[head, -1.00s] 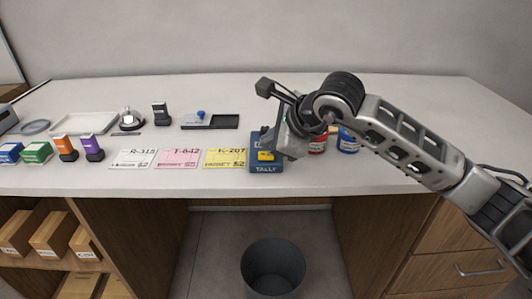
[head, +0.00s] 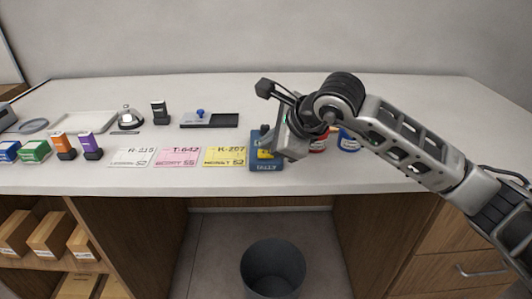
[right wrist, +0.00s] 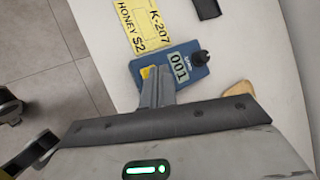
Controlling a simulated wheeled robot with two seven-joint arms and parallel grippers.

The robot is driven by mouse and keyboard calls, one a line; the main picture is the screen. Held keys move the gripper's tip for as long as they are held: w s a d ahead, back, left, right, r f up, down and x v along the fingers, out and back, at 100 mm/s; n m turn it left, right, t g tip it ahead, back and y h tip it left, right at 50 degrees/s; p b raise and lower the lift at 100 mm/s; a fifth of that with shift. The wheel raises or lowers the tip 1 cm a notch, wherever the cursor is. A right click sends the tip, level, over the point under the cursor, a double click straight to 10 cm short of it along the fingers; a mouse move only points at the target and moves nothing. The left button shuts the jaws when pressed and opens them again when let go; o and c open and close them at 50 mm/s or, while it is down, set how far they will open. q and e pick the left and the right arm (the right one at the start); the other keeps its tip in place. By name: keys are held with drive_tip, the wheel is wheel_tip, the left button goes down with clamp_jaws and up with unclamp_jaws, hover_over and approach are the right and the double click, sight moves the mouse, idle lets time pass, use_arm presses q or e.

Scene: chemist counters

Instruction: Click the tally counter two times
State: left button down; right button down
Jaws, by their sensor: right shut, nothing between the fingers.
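The blue tally counter (head: 266,167) lies at the front of the counter top, with "TALLY" on its front edge. In the right wrist view the tally counter (right wrist: 193,77) shows a display reading 001 and a black knob. Its yellow button (right wrist: 146,72) peeks out at the fingertips. My right gripper (right wrist: 152,74) is shut and empty, its tips over or on the button; I cannot tell if they touch. In the head view my right gripper (head: 271,151) hides part of the tally counter. My left gripper is not in view.
A yellow K-207 card (head: 225,157) lies just left of the tally counter, then a pink card (head: 178,157) and a white card (head: 133,157). Stampers, a bell (head: 128,118) and an ink pad are farther left.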

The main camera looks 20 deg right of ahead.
drive_tip(key=shift+f+b, duration=0.45)
drive_tip(key=shift+b, duration=0.1)
idle(0.5)
idle(0.4)
drive_tip(key=shift+r+p, duration=0.4)
drive_tip(key=shift+r, duration=0.45)
drive_tip(key=shift+r+p, duration=1.45)
drive_tip(key=shift+r, duration=1.1)
